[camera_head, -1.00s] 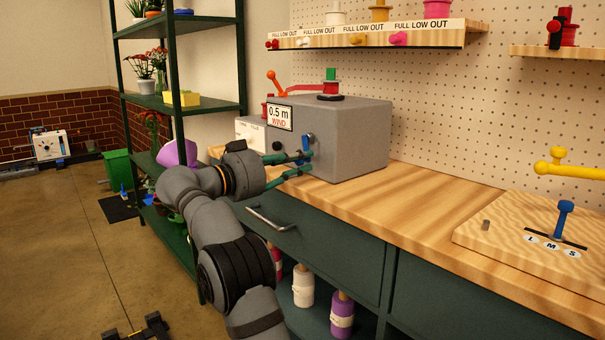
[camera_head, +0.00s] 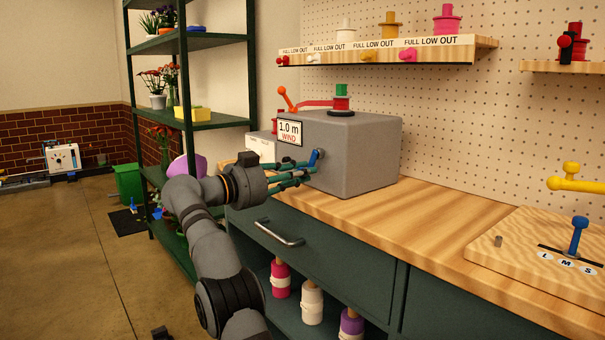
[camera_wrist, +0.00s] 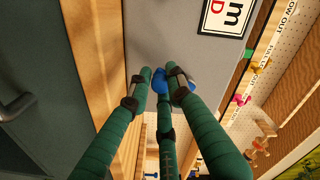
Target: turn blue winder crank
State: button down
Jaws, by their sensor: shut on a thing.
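The grey winder box (camera_head: 360,160) stands on the wooden counter. Its front sign (camera_head: 290,131) reads "1.0 m WIND". The blue crank (camera_head: 316,156) is on its front face, its arm leaning up and right from my fingers. My gripper (camera_head: 306,172), with green fingers, is at the front of the box and shut on the crank. In the wrist view the fingertips (camera_wrist: 158,72) close around the blue crank (camera_wrist: 183,82), which is partly hidden by the fingers.
A red spool (camera_head: 341,104) and an orange lever (camera_head: 288,99) sit on top of the box. A drawer with a metal handle (camera_head: 279,233) is below the counter. A green shelf rack (camera_head: 215,122) stands to the left.

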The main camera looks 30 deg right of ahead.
jog(key=shift+w+a+r, duration=0.15)
jog(key=shift+w, duration=0.05)
jog(key=c, duration=1.9)
grip_release()
jog(key=shift+w, duration=0.1)
jog(key=shift+o, duration=1.4)
jog(key=v, duration=1.1)
jog(key=shift+s+a, duration=0.25)
jog(key=shift+a, duration=0.1)
